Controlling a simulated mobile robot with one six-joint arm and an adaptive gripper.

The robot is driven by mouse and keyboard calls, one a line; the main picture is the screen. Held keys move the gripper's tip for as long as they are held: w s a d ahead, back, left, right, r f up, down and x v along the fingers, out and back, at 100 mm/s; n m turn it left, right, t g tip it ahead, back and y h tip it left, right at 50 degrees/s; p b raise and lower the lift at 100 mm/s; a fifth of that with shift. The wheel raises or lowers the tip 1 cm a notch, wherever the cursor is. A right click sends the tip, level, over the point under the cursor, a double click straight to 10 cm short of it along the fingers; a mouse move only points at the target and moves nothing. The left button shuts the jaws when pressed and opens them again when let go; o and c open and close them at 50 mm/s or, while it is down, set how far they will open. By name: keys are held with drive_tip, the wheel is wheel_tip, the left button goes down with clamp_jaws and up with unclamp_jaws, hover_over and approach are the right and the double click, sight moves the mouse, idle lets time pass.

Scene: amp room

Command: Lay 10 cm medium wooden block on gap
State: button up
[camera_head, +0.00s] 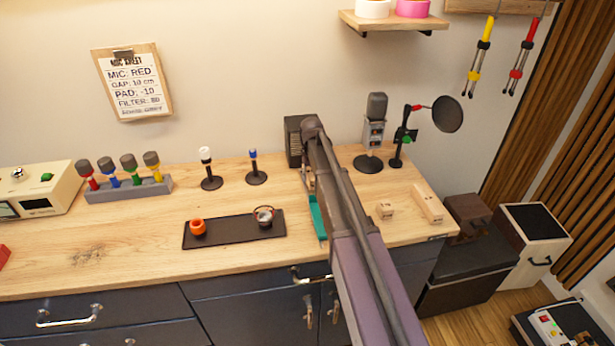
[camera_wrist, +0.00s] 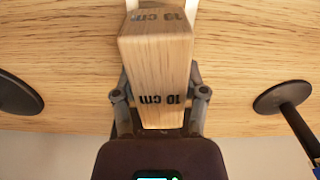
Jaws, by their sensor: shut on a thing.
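A pale wooden block (camera_wrist: 155,65) marked "10 cm" on its faces fills the middle of the wrist view. My gripper (camera_wrist: 160,94) is shut on it, with one finger on each side. Wood-grain worktop shows beyond the block, but the clearance below it cannot be told. In the head view my arm hides the gripper and most of what it holds. The grey microphone (camera_head: 377,106) on its stand and the black pop filter (camera_head: 447,114) stand apart to the right of my arm. Which space is the gap cannot be told.
Two wooden blocks, small (camera_head: 385,210) and long (camera_head: 427,203), lie right of my arm. A teal strip (camera_head: 318,216) lies beside it. A black tray (camera_head: 210,238) holds an orange ring. Two small stands (camera_head: 211,183) (camera_head: 256,178) are left.

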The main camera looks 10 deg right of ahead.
drive_tip(key=shift+f+b, duration=0.4)
drive_tip(key=shift+f, duration=0.15)
drive_tip(key=o, duration=1.3)
drive_tip(key=shift+c, duration=0.2)
